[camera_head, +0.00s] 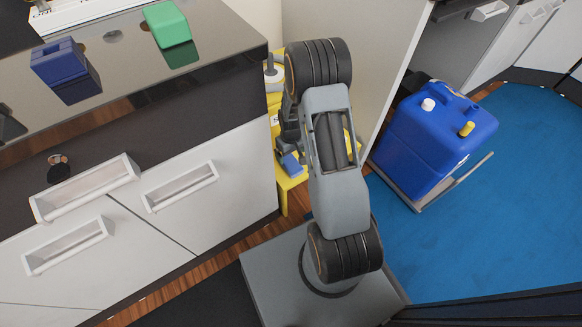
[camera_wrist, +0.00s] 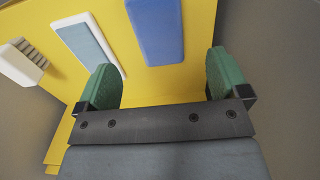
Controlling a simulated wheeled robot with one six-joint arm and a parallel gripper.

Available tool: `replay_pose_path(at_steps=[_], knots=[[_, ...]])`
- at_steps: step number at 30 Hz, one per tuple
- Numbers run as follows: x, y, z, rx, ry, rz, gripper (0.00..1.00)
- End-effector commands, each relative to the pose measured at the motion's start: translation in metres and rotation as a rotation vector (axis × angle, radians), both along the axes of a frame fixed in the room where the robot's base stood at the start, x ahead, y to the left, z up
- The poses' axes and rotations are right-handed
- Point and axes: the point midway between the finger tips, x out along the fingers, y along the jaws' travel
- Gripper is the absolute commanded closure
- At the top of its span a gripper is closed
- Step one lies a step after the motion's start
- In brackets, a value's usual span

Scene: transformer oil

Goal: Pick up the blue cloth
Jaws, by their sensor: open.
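The blue cloth (camera_wrist: 157,28) is a flat folded rectangle lying on a yellow surface (camera_wrist: 205,20), at the top middle of the wrist view. Its far end is cut off by the picture edge. My gripper (camera_wrist: 160,62) has its two green fingers spread wide with nothing between them. The cloth's near edge lies just ahead of the fingertips, between their lines; I cannot tell the height gap. In the head view a small blue patch (camera_head: 291,165), likely the cloth, shows on the yellow stand beside my arm.
A grey-blue and white flat item (camera_wrist: 90,45) lies left of the cloth, and a white brush-like item (camera_wrist: 22,62) beyond it. A large blue jug (camera_head: 435,135) stands at right. A counter (camera_head: 120,60) holds blue and green containers at left.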

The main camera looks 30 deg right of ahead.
Motion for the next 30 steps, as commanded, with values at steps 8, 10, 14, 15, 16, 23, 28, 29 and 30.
replay_pose_path(at_steps=[8,10,14,15,16,23,28,29,30], knots=[[0.0,-0.001,-0.02,0.0,-0.001,-0.002,0.06],[0.0,-0.001,-0.022,0.0,-0.001,-0.002,0.06],[0.0,-0.002,-0.033,0.0,0.0,-0.003,0.06],[0.0,-0.002,-0.039,0.0,0.0,-0.004,0.06],[0.001,-0.002,-0.043,0.0,0.0,-0.004,0.06],[0.001,-0.003,-0.071,0.0,0.0,-0.004,0.06],[0.002,-0.003,-0.071,-0.001,-0.002,-0.004,0.06],[0.002,-0.003,-0.071,-0.001,-0.002,-0.004,0.06],[0.002,-0.003,-0.071,-0.001,-0.002,-0.004,0.06]])
